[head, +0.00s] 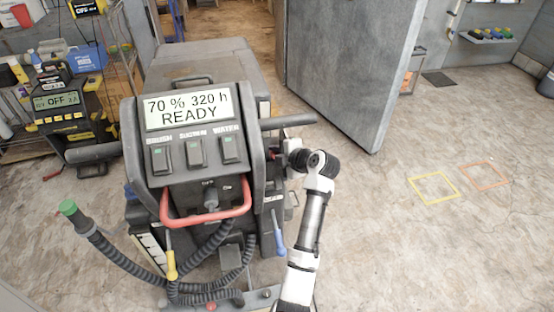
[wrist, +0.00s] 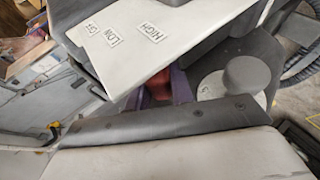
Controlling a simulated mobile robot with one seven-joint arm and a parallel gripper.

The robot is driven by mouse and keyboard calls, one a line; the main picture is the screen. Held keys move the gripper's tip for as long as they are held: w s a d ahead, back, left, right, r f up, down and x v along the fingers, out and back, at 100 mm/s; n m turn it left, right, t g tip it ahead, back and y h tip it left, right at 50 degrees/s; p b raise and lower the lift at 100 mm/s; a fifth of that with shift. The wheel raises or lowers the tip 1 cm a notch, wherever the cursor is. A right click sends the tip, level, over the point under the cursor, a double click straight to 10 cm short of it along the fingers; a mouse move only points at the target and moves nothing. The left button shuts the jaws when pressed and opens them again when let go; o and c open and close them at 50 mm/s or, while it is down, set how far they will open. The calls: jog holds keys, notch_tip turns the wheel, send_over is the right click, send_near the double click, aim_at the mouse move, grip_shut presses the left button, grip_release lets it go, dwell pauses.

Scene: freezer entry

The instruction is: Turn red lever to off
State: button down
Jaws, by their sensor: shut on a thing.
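A floor machine (head: 190,125) stands in front of me, its display reading "70 % 320 h READY". My gripper (head: 283,156) reaches to the right side of its console, below the right handle bar, and its fingertips are mostly hidden there. In the wrist view, a light plate (wrist: 150,48) carries the labels OFF, LOW and HIGH. A red part (wrist: 158,88), which looks like the red lever, shows just below the plate, partly hidden. My gripper is shut on this red lever. Which label the lever stands at, I cannot tell.
A grey round knob (wrist: 245,78) sits right of the lever in the wrist view. A red handle loop (head: 207,219) and black hoses (head: 125,258) are on the machine's front. A grey door (head: 350,70) stands behind right. The floor at right is clear, with yellow (head: 411,186) and orange outlines.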

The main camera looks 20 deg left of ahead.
jog(key=shift+w+a+r, duration=0.2)
jog(key=shift+w+r, duration=0.1)
jog(key=shift+r, duration=0.35)
jog(key=shift+w+a+r+b, duration=0.15)
jog(key=shift+w+r+b, duration=0.15)
jog(key=shift+b, duration=0.35)
jog(key=shift+a+r, duration=0.1)
jog(key=shift+r, duration=0.2)
jog(key=c, duration=1.2)
grip_release()
jog(key=shift+c, duration=0.2)
jog(key=shift+f, duration=0.25)
jog(key=shift+d, duration=0.2)
jog(key=b+v, duration=0.3)
jog(key=v, duration=1)
jog(key=shift+s+r, duration=0.25)
jog(key=shift+s, duration=0.05)
